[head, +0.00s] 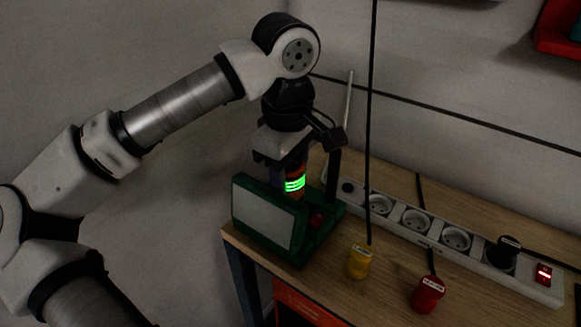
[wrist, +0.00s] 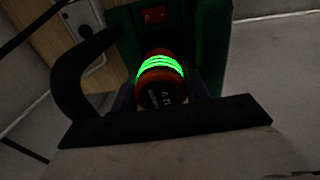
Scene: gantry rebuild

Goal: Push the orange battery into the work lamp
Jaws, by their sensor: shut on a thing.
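The orange battery (head: 296,185) has bright green glowing bands and stands about upright over the work lamp. In the wrist view the battery (wrist: 160,92) shows its dark end cap facing the camera. My gripper (head: 291,172) is above the lamp, pointing down and shut on the battery; its dark fingers flank it in the wrist view. The green work lamp (head: 310,245) has a pale front panel, a black handle and a red switch (wrist: 154,15). The battery's lower end is hidden behind the panel, so I cannot tell how deep it sits.
The lamp stands near the left end of the wooden bench (head: 390,285). A white power strip (head: 437,241) with a black plug (head: 503,252) runs along the back right. A yellow plug (head: 359,262) and a red plug (head: 428,294) are in front, with cables rising.

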